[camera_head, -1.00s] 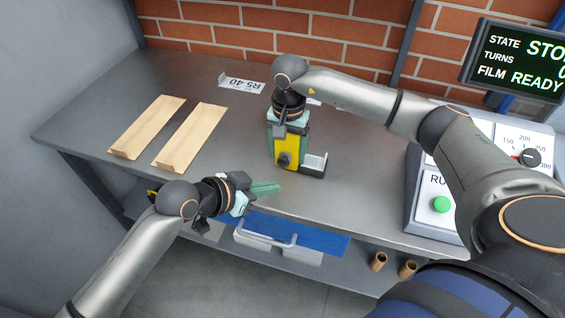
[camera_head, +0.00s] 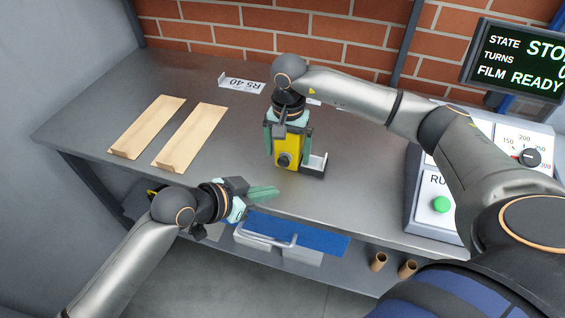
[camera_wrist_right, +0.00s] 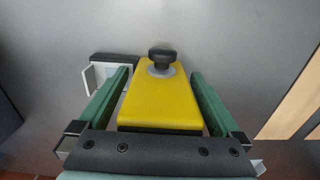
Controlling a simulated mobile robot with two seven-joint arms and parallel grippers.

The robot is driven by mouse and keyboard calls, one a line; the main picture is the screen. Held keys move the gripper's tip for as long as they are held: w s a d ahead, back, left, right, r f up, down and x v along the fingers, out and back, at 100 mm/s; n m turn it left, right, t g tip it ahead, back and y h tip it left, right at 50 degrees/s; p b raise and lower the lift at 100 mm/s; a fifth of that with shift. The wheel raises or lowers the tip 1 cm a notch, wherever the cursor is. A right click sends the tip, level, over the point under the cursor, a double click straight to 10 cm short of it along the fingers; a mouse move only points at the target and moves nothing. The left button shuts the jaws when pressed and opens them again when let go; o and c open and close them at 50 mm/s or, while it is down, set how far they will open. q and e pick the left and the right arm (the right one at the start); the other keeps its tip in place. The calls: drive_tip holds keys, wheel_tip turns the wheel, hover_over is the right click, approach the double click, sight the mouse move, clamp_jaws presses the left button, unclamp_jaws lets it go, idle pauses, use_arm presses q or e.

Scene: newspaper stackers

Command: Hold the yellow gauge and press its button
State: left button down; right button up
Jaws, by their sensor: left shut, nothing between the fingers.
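The yellow gauge (camera_head: 288,153) stands upright on the table, with a dark round button (camera_head: 284,160) on its side facing the head camera. My right gripper (camera_head: 286,145) is over it from above, with one green finger on each side. In the right wrist view the gauge (camera_wrist_right: 160,97) lies between the open fingers (camera_wrist_right: 160,80), with gaps visible beside it, and the black button (camera_wrist_right: 162,57) shows at its far end. My left gripper (camera_head: 272,191) is shut and empty at the table's front edge, below and left of the gauge.
A small dark stand with a pale plate (camera_head: 314,165) is just right of the gauge. A control panel with a green button (camera_head: 441,204) stands at the right.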

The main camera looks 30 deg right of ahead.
wheel_tip(320, 180, up, 12)
idle(0.6)
use_arm(q)
drive_tip(key=shift+s, duration=0.1)
idle(0.4)
